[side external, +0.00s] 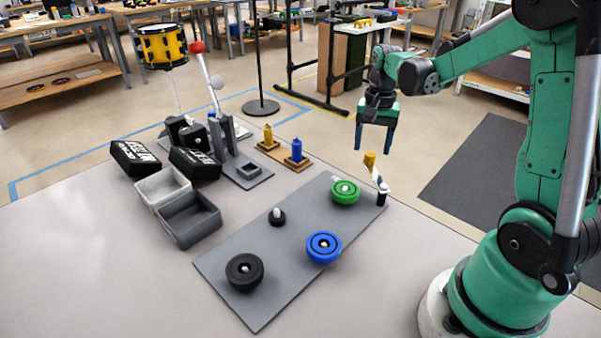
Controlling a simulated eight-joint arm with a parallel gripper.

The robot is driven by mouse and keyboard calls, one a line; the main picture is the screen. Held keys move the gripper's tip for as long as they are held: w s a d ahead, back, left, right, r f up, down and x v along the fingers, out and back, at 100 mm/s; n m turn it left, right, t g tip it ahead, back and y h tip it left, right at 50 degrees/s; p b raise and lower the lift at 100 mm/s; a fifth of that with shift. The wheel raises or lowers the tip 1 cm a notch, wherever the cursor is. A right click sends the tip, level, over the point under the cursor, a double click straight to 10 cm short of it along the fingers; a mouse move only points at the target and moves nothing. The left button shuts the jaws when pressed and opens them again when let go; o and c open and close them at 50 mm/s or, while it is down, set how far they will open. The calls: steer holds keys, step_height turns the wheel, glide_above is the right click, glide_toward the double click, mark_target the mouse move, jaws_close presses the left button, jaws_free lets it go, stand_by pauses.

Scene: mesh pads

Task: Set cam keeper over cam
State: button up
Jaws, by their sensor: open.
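My gripper (374,148) is open, pointing down, with two dark blue fingers. It hangs above the far right end of the grey board (300,265), with nothing visible between the fingers. Near that end, below the fingers in the picture, stand a yellow cylinder (369,160) and a white piece (378,178) with a black base (382,198). Round green (344,192), blue (323,247) and black (244,271) pieces with pale centres sit on the board. A small black knob with a white top (277,215) stands between them. I cannot tell which parts are the cam and the keeper.
A grey fixture with upright plates (240,168) is behind. Yellow (268,136) and blue (296,150) pieces stand on wooden bases. The front left of the table is clear.

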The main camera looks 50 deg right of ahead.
steer(key=shift+f, duration=1.25)
jaws_close()
stand_by(0.5)
